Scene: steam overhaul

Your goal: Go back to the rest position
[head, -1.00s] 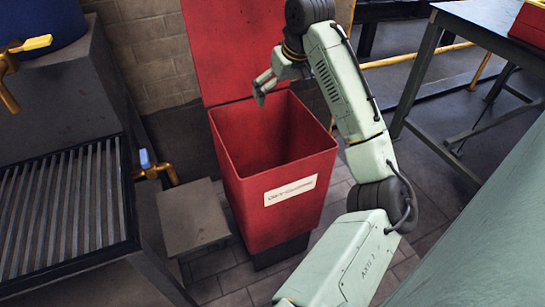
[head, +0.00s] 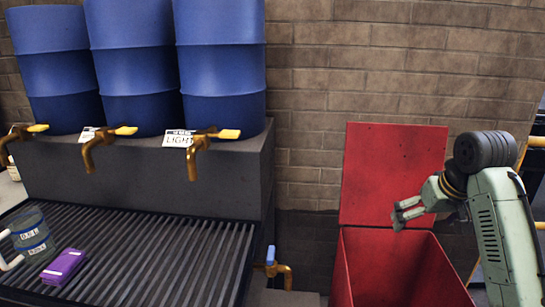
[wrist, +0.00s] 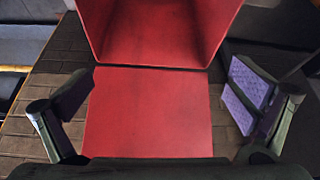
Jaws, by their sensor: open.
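My gripper (head: 407,213) is in front of the raised lid of the red bin, above the bin's opening, at the right of the head view. In the wrist view my gripper (wrist: 160,112) has its two fingers wide apart with nothing between them. The red bin (head: 398,270) stands open, its red lid (head: 392,172) tilted up against the brick wall. The bin (wrist: 165,30) and its lid (wrist: 150,115) also fill the middle of the wrist view. The bin's floor is hidden in the head view.
Blue drums (head: 222,65) with brass taps (head: 200,150) stand on a dark ledge (head: 235,180) at the left. Below is a slatted grate (head: 160,265) with a jug (head: 32,235) and a purple block (head: 63,266). A blue-handled tap (head: 271,262) sticks out beside the grate.

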